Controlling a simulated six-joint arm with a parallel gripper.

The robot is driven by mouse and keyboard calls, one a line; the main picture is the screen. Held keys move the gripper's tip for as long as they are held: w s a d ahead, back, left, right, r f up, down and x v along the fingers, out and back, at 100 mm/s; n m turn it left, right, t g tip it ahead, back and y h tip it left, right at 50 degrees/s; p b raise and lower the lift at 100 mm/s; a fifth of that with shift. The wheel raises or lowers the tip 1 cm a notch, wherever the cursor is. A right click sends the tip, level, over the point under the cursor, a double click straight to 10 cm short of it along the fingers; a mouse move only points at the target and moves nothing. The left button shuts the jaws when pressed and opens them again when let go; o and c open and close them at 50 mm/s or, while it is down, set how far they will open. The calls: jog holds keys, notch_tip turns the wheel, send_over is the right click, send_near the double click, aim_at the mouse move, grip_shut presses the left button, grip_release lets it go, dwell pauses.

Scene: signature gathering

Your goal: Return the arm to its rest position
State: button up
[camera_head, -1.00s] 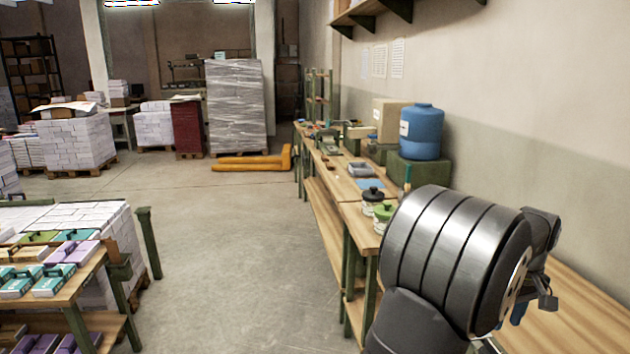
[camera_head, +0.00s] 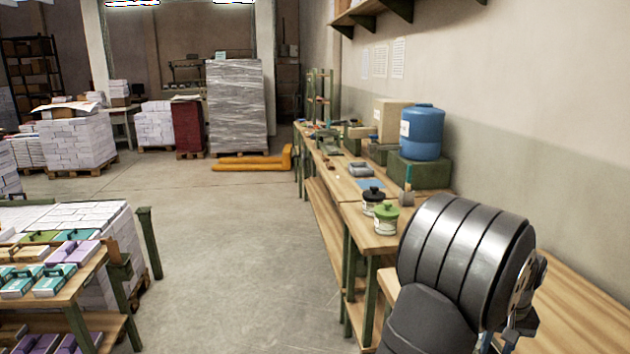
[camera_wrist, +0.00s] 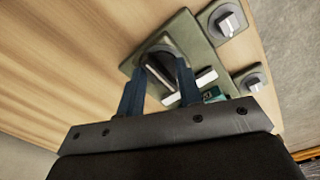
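My arm (camera_head: 455,265) is at the lower right of the head view, over the wooden bench. My gripper (camera_wrist: 161,68) shows in the wrist view as two dark blue fingers spread apart, with no object visibly clamped between them. Beyond the fingertips is a green board (camera_wrist: 135,65) on the wood surface, carrying a dark round piece (camera_wrist: 160,58) with a pale bar. In the head view the gripper is mostly hidden behind my own arm.
A jar with a green lid (camera_head: 386,218) and one with a black lid (camera_head: 372,200) stand on the bench just left of my arm. A blue barrel (camera_head: 422,132) stands farther back on a green block (camera_head: 420,173). The floor at centre (camera_head: 235,250) is clear.

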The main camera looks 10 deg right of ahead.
jog(key=shift+a+m, duration=0.1)
jog(key=shift+m, duration=1.2)
jog(key=n, duration=0.7)
jog(key=shift+d, duration=0.2)
jog(key=shift+r+n, duration=0.3)
jog(key=shift+n, duration=0.1)
jog(key=shift+r, duration=2)
